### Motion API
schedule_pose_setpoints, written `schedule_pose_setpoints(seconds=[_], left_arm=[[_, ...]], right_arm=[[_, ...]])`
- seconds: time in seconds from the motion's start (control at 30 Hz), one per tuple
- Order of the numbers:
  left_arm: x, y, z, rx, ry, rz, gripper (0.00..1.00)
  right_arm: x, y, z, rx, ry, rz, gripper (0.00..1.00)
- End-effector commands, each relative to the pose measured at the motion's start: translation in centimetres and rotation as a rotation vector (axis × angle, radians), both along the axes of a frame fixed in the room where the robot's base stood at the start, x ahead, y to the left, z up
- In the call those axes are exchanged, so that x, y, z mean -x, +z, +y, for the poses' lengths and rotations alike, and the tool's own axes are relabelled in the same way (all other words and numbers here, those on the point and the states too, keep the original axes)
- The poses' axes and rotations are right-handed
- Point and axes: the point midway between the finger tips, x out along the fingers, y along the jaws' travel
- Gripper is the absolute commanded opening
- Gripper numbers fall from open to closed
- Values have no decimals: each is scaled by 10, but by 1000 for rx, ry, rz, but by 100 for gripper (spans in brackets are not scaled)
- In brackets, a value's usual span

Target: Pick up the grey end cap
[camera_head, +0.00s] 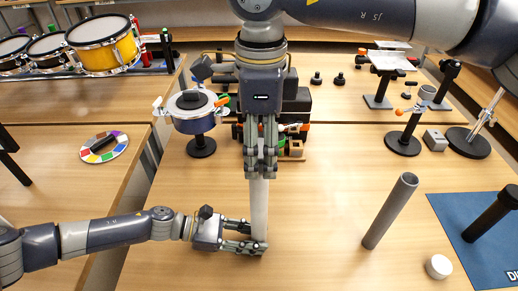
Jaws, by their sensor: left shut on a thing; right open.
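A short, pale grey-white round cap (438,266) lies on the table at the lower right, apart from both grippers; it may be the grey end cap. A pale upright tube (259,205) stands in the middle. My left gripper (260,247) is shut on the tube near its lower end. My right gripper (262,172) points down from above at the tube's top, its fingers on either side of it. It is open, and the top end of the tube is hidden between its fingers.
A blue mat (470,235) with a black post (492,213) lies at the right. A small drum on a stand (193,112) is behind left. Stands and blocks fill the back; the front middle table is clear.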

Motion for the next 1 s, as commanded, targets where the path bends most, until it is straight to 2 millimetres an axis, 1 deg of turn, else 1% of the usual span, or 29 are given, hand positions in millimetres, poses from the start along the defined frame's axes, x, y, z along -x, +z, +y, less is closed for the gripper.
schedule_pose_setpoints(seconds=[0.07,0.1,0.27,0.3,0.67,0.77,1.0], left_arm=[[1,-1,0,-1,-1,1,17],[1,-1,0,-1,-1,1,17],[1,-1,0,-1,-1,1,17],[1,-1,0,-1,-1,1,17],[1,-1,0,-1,-1,1,17],[1,-1,0,-1,-1,1,17],[1,-1,0,-1,-1,1,17]], right_arm=[[0,0,0,0,-1,0,66],[0,0,0,0,-1,0,62],[0,0,0,0,-1,0,26],[0,0,0,0,-1,0,22],[0,3,0,0,-1,0,21],[-1,13,0,-1,-3,-1,21],[0,61,1,-3,-1,-2,21]])
